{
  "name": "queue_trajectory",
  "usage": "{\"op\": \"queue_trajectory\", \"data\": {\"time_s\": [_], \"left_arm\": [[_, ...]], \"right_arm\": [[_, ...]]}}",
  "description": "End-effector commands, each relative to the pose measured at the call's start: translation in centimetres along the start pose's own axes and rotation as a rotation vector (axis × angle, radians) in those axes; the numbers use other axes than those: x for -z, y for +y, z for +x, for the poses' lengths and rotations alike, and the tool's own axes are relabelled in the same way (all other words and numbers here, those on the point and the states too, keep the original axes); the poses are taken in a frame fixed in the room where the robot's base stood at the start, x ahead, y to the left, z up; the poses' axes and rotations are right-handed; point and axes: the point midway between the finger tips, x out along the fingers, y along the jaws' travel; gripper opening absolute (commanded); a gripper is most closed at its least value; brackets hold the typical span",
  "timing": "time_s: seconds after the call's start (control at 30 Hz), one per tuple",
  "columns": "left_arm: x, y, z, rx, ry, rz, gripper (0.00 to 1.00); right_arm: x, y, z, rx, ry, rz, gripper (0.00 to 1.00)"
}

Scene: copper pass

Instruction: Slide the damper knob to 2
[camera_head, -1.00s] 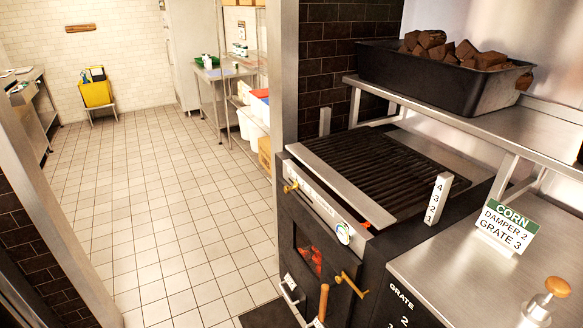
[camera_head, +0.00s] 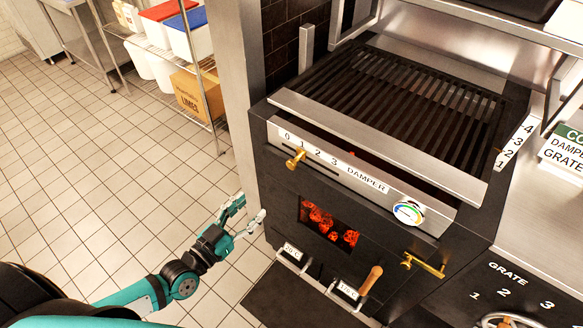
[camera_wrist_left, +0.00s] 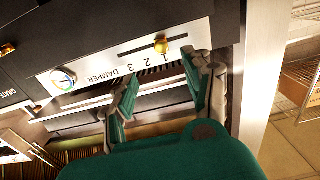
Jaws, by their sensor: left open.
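The damper knob (camera_head: 295,158) is a small brass knob on the grill's front panel, below the printed scale 0 1 2 3 DAMPER (camera_head: 340,167). It sits near the 1, left of the 2. In the left wrist view the panel appears upside down, with the knob (camera_wrist_left: 161,45) next to the 1 on a dark slot. My left gripper (camera_head: 248,214) is open and empty, left of and lower than the knob in the head view. Its two fingers (camera_wrist_left: 160,92) point toward the panel in the wrist view, apart from the knob. My right gripper is not in view.
A round gauge (camera_head: 408,211) is right of the scale. Glowing coals (camera_head: 328,222) show in a window below, with a brass latch (camera_head: 424,264) to its right. A wooden handle (camera_head: 370,280) sticks out lower. A steel post (camera_head: 232,90) stands left of the grill.

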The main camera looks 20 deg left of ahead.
Motion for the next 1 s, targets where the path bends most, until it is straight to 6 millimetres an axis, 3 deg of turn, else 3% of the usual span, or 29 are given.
{"op": "queue_trajectory", "data": {"time_s": [0.17,0.8,1.0], "left_arm": [[1.0,0.2,1.6,-0.003,0.022,-0.008,0.51],[1.2,0.2,14.8,-0.003,0.019,-0.005,0.51],[1.1,0.2,16.9,-0.003,0.017,-0.005,0.51]], "right_arm": [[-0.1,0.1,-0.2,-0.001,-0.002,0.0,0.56],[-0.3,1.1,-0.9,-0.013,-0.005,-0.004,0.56],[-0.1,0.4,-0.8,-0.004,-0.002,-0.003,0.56]]}}
